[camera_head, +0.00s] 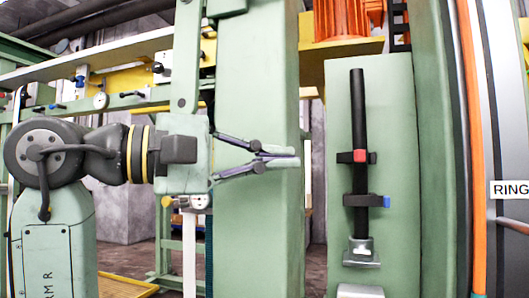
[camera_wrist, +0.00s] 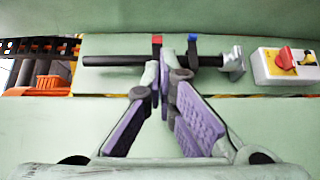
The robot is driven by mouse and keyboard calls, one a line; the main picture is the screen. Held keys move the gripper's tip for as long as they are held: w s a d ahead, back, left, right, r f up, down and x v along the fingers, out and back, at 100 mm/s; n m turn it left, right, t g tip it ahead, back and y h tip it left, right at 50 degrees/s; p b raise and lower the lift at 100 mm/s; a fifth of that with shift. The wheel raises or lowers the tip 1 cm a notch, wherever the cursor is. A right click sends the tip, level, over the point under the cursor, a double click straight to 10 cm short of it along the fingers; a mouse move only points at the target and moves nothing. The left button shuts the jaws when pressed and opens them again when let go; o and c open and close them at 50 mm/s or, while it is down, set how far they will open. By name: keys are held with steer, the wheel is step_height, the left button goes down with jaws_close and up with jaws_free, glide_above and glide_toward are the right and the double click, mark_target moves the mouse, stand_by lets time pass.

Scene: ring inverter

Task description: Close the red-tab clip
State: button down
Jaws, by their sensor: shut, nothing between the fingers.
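The red-tab clip (camera_head: 360,156) is a dark band at the upper middle of a black upright rod (camera_head: 357,110) on a green panel. Its red tab lies in front of the rod in the head view; I cannot tell how far the clip stands open. In the wrist view the red tab (camera_wrist: 156,40) shows just above the rod, with the clip's lower part hidden behind my fingers. My gripper (camera_head: 296,156) is shut and empty, left of the rod and apart from it in the head view. In the wrist view my fingertips (camera_wrist: 159,70) overlap the rod below the red tab.
A blue-tab clip (camera_head: 367,201) sits lower on the same rod, above a metal bracket (camera_head: 360,250). A switch box with a red knob (camera_wrist: 285,63) is beyond the bracket. A green post (camera_head: 250,230) stands behind my gripper. An orange pipe (camera_head: 472,150) runs at the right.

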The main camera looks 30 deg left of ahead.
mark_target(356, 159)
steer(key=p+x, duration=0.1)
steer(key=x, duration=0.8)
steer(key=shift+w+d+p, duration=0.15)
steer(key=shift+d+p, duration=0.05)
steer(key=shift+p, duration=0.1)
steer(key=shift+d+f, duration=0.1)
steer(key=shift+w+d+n+y+b, duration=0.1)
steer(key=shift+d+n+y+b, duration=0.1)
steer(key=shift+n+y+b, duration=0.15)
